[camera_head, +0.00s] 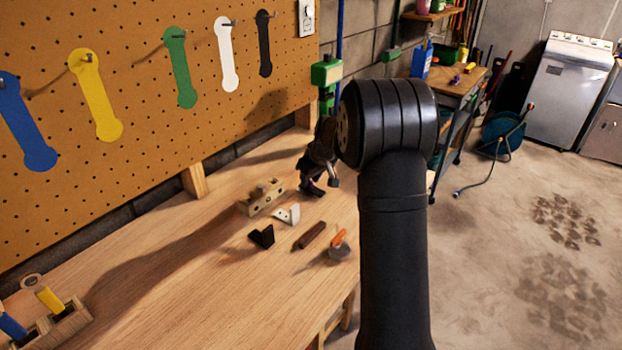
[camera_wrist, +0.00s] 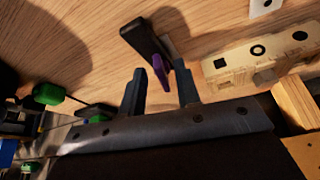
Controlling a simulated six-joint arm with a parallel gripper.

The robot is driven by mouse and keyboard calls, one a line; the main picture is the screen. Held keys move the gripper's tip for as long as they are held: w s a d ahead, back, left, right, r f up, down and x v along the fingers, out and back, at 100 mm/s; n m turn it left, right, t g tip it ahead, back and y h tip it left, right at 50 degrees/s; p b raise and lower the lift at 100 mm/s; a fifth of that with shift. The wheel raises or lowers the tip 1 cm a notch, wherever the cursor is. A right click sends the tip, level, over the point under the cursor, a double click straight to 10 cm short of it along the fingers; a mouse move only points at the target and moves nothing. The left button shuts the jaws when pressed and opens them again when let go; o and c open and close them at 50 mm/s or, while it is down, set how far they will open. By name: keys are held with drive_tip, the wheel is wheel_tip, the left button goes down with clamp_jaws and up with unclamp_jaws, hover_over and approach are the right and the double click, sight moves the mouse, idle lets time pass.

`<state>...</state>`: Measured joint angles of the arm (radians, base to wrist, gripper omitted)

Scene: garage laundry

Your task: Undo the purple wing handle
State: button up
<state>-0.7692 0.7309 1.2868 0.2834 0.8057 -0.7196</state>
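The purple wing handle (camera_wrist: 160,70) shows in the wrist view as a narrow purple piece at the end of a dark, elongated part (camera_wrist: 146,40) over the wooden bench. My gripper (camera_wrist: 160,92) is open, with one dark finger on each side of the purple handle in the picture. A gap shows between the handle and each finger. I cannot tell how deep the handle sits between them. In the head view my gripper (camera_head: 321,186) points down over the far end of the bench; the purple handle cannot be made out there.
A wooden block with shaped holes (camera_wrist: 258,52) is close to the right finger; it also shows in the head view (camera_head: 262,197). White (camera_head: 287,215) and black (camera_head: 262,236) brackets and a brown bar (camera_head: 310,235) lie nearby. The front-left bench (camera_head: 190,290) is mostly clear.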

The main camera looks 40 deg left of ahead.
drive_tip(key=shift+c, duration=0.4)
clamp_jaws()
drive_tip(key=shift+w+n+g, duration=0.25)
drive_tip(key=shift+n+g, duration=0.2)
drive_tip(key=shift+n, duration=0.75)
drive_tip(key=shift+w+n+g, duration=0.25)
drive_tip(key=shift+n+g, duration=0.2)
drive_tip(key=shift+n, duration=0.75)
drive_tip(key=shift+o, duration=0.4)
unclamp_jaws()
